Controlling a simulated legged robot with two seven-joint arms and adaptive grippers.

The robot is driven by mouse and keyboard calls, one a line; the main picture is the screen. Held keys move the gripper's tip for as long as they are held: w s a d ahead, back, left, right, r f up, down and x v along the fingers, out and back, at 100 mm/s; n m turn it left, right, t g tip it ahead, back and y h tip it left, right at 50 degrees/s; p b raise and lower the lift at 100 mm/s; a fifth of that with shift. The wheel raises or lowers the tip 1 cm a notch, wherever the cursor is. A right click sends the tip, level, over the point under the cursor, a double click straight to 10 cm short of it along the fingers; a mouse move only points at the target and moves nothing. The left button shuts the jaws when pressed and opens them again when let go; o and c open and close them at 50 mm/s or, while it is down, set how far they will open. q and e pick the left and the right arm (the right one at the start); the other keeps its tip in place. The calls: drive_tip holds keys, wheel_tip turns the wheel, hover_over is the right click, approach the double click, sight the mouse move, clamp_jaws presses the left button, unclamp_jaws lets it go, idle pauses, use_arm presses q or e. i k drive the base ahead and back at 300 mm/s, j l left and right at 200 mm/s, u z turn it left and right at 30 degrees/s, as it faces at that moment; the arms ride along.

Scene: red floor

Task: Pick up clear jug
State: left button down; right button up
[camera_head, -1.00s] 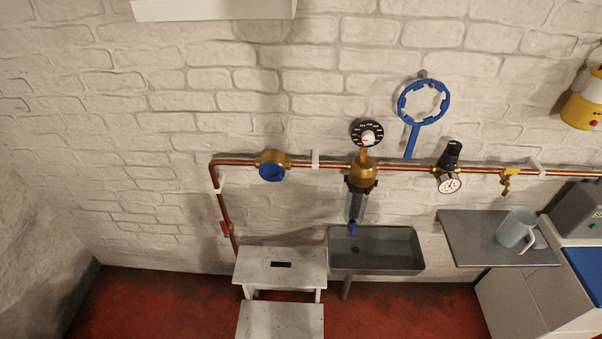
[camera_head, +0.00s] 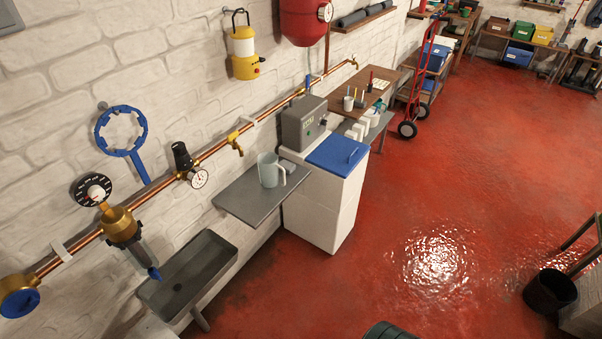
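The clear jug (camera_head: 269,171) stands upright on a small grey wall shelf (camera_head: 240,203), left of the white cabinet. It looks pale and see-through, with its handle toward the right. Neither of my grippers shows in the head view, and nothing touches the jug.
A white cabinet with a blue lid (camera_head: 337,155) and a grey box (camera_head: 304,122) stand right of the shelf. A dark sink (camera_head: 188,275) is at the lower left, under copper pipes with gauges. The red floor (camera_head: 400,220) in front is open. A black bucket (camera_head: 549,292) stands at the right.

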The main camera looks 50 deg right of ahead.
sight(268, 167)
drive_tip(key=z, duration=1.3)
